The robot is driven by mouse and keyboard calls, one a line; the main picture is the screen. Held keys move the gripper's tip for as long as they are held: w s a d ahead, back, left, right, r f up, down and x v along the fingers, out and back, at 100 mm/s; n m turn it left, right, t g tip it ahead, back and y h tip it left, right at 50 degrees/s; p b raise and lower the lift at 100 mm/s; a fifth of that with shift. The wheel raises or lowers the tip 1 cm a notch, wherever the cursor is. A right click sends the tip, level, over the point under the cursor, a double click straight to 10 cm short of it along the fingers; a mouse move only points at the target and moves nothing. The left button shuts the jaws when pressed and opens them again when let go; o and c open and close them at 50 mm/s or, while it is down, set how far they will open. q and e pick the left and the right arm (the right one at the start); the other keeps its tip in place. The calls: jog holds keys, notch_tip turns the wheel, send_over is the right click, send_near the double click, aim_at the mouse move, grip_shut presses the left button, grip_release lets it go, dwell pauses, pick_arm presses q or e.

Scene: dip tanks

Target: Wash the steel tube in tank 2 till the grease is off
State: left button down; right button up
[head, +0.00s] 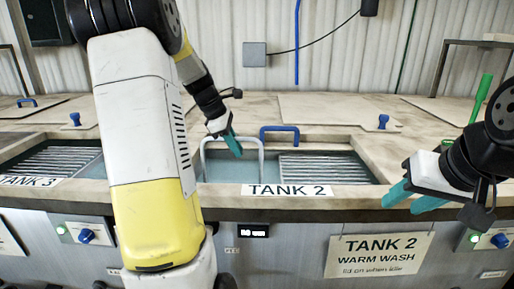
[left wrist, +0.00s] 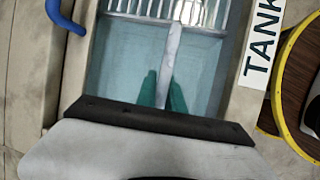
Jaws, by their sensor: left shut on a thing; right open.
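The steel tube (head: 232,140) is a pale grey arch with its legs down in tank 2 (head: 345,203). My left gripper (head: 234,148) is shut on the arch's top. In the left wrist view the tube (left wrist: 174,58) runs from between the teal fingertips (left wrist: 163,98) toward the slatted rack. It looks pale and a little mottled; I see no clear dark grease on this stretch. The rest is hidden by the gripper or the water. Tank 2 holds pale blue-grey water. My right gripper (head: 410,198) is open and empty, right of tank 2, over the front edge.
A slatted rack (head: 318,166) fills the right part of tank 2. A blue handle (head: 280,129) stands behind it. Tank 3 (head: 62,160) is at the left, partly behind my left arm. A green stick (head: 482,97) stands at the right. Flat lids lie on the counter behind.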

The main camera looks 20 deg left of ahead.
pick_arm(q)
jog(key=shift+w+d+r, duration=0.1)
jog(key=shift+w+d, duration=0.05)
jog(key=shift+d, duration=0.4)
dwell(0.4)
dwell(1.8)
jog(key=shift+r, duration=0.1)
